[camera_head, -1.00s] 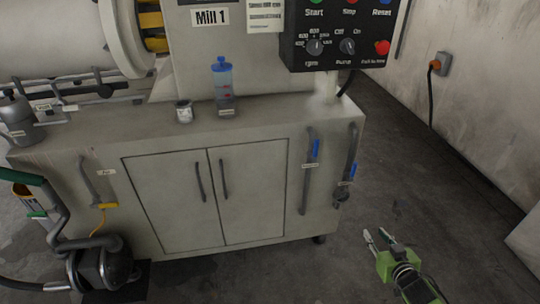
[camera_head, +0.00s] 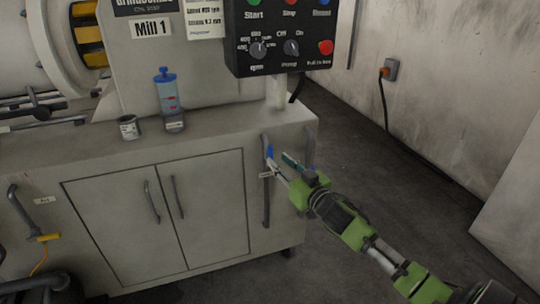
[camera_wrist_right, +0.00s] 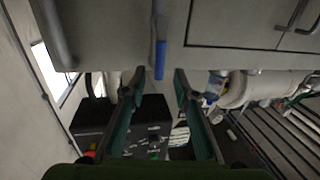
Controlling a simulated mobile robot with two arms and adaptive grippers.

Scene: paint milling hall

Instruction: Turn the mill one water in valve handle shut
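A blue valve handle (camera_head: 269,152) sits on a grey vertical pipe (camera_head: 266,207) on the front of the Mill 1 cabinet, right of the doors. A small label (camera_head: 266,174) beside it is too small to read. My right gripper (camera_head: 280,161) is open, its fingertips close to this handle. In the right wrist view, which is upside down, the blue handle (camera_wrist_right: 160,57) shows between the spread fingers (camera_wrist_right: 155,78), apart from both. A second pipe (camera_head: 310,148) stands to the right, mostly hidden behind my gripper. My left gripper is out of view.
The cabinet doors (camera_head: 155,220) are closed. A blue-capped bottle (camera_head: 169,100) and a small can (camera_head: 129,127) stand on top. The control box (camera_head: 280,38) hangs above the handle. The floor right of the cabinet is clear up to the wall.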

